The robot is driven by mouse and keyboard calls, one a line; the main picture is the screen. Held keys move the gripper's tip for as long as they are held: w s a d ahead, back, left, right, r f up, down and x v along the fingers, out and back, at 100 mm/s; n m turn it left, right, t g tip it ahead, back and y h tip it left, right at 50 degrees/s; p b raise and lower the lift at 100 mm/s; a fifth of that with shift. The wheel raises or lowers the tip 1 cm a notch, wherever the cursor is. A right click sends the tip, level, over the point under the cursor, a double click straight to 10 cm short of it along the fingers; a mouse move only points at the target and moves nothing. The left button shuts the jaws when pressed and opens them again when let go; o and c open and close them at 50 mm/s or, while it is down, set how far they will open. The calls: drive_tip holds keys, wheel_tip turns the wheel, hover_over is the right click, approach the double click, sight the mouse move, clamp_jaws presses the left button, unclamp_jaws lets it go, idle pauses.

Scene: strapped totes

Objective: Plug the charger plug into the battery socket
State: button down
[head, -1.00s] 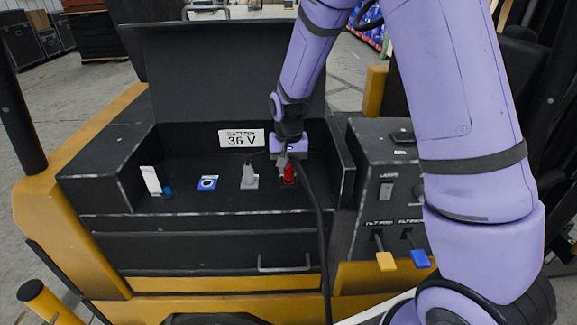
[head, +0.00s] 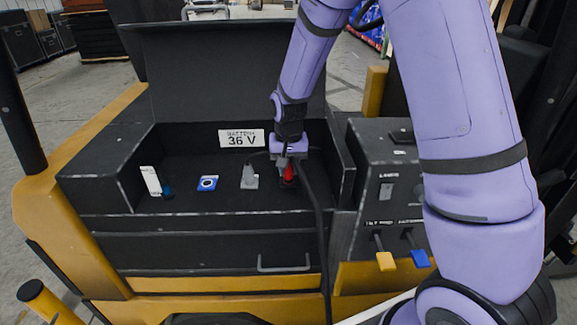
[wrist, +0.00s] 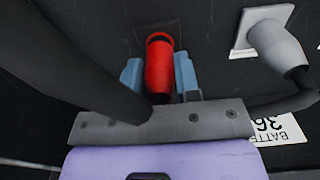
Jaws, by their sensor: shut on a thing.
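A red plug (wrist: 158,72) is between the two blue fingers of my gripper (wrist: 160,78) in the wrist view, and my gripper is shut on it. In the head view the red plug (head: 289,173) points down at the floor of the open black battery tray (head: 225,205), right of centre, below my gripper (head: 287,164). A dark base (head: 288,184) shows at its lower end. The socket face is hidden there, and I cannot tell whether the plug is seated. A thick black cable (wrist: 85,60) runs to the gripper from the upper left.
A grey plug (head: 249,177) with its own cable stands on a pale plate left of the red one. A blue-marked plate (head: 207,183) and a white tag (head: 151,180) lie further left. The control box (head: 385,190) stands close on the right.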

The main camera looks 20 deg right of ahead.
drive_tip(key=shift+f, duration=0.55)
drive_tip(key=c, duration=0.8)
unclamp_jaws()
drive_tip(key=shift+o, duration=0.2)
wheel_tip(320, 180, up, 10)
drive_tip(key=shift+r, duration=0.4)
